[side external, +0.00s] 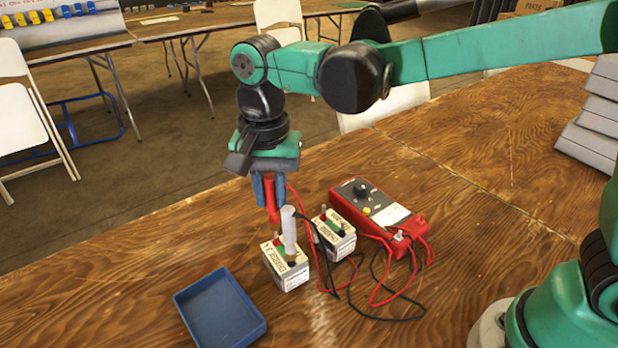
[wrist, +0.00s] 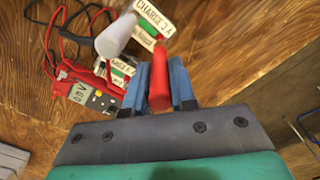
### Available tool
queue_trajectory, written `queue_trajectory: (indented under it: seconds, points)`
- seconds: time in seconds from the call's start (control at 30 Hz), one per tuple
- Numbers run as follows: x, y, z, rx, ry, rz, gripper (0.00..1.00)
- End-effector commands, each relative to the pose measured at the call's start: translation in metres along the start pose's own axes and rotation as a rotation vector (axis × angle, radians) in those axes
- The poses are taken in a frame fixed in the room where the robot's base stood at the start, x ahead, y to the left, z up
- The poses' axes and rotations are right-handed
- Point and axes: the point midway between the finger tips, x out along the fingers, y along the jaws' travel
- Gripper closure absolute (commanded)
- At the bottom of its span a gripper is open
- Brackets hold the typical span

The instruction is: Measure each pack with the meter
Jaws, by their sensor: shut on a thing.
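My gripper (side external: 268,190) is shut on a red probe (side external: 273,214), which also shows between my blue fingers (wrist: 160,90) in the wrist view (wrist: 160,68). The probe points down at the top of the front pack (side external: 290,277), near a terminal; I cannot tell whether its tip touches. A pale grey cylinder (side external: 288,230) stands upright on that pack beside the probe. The front pack's label shows in the wrist view (wrist: 154,16). A second pack (side external: 341,247) sits just behind and to the right. The red meter (side external: 395,222), with a dark dial face, lies beyond it.
An empty blue tray (side external: 220,310) lies at the front left of the wooden table (side external: 460,220). Red and black leads (side external: 385,285) loop over the table near the meter. Grey stacked blocks (side external: 598,105) stand at the right edge. The table's middle right is clear.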

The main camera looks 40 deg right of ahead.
Motion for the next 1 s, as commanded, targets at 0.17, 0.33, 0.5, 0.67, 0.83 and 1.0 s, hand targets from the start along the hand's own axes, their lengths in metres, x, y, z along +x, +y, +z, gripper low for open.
queue_trajectory:
  seconds: [0.17, 0.33, 0.5, 0.67, 0.83, 1.0]
  points:
    - [0.001, 0.000, 0.000, 0.000, 0.000, 0.000, 1.00]
    - [0.005, 0.000, 0.000, 0.000, 0.000, 0.000, 1.00]
    - [0.008, 0.000, 0.000, 0.000, 0.000, 0.000, 1.00]
    - [0.011, 0.000, 0.000, 0.000, 0.000, 0.000, 1.00]
    - [0.013, 0.000, 0.000, 0.000, 0.000, 0.000, 1.00]
    - [0.013, 0.000, 0.000, 0.000, 0.000, 0.000, 1.00]
